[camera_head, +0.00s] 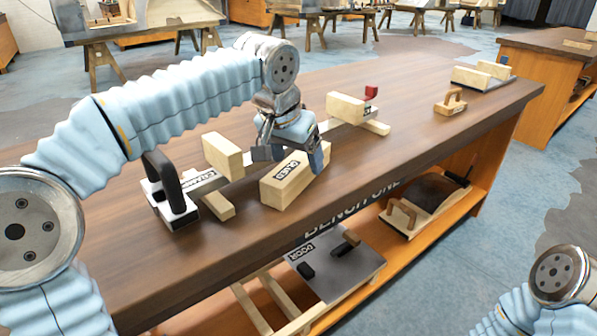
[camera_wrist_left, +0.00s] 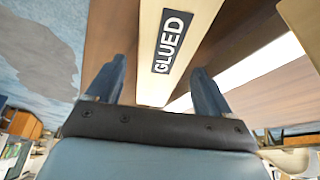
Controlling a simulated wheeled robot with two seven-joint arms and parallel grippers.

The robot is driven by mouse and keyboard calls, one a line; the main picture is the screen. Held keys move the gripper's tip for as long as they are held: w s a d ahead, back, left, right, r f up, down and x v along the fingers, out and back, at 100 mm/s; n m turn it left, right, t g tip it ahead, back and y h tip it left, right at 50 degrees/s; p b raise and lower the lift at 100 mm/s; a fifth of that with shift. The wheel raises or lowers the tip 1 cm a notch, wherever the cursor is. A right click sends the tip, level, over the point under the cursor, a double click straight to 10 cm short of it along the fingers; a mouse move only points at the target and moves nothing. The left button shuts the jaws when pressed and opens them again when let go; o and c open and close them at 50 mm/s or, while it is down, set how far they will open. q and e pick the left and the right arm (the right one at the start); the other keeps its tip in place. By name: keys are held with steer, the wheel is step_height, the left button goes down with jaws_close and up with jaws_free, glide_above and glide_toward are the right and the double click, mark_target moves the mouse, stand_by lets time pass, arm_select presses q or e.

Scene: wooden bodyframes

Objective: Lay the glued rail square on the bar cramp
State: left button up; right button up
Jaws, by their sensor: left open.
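The glued rail (camera_head: 288,188) is a pale wooden block with a black GLUED label, lying on the bench in front of the bar cramp, beside it. My left gripper (camera_head: 291,155) is over the rail, open. In the left wrist view the rail (camera_wrist_left: 151,86) shows between the two spread blue fingers (camera_wrist_left: 158,88); I cannot tell whether they touch it. The bar cramp (camera_head: 207,182) has a black handle at the left end, a red one at the right end and a grey CRAMP label. My arm and gripper hide its middle. My right gripper is out of view.
Wooden blocks stand at the cramp's left (camera_head: 222,153) and right (camera_head: 345,106). The lower shelf holds a DOOR panel (camera_head: 335,270).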

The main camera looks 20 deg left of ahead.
arm_select(q)
steer(key=shift+x, duration=1.15)
steer(key=shift+c, duration=0.2)
steer(key=shift+r, duration=0.1)
steer(key=c, duration=1.4)
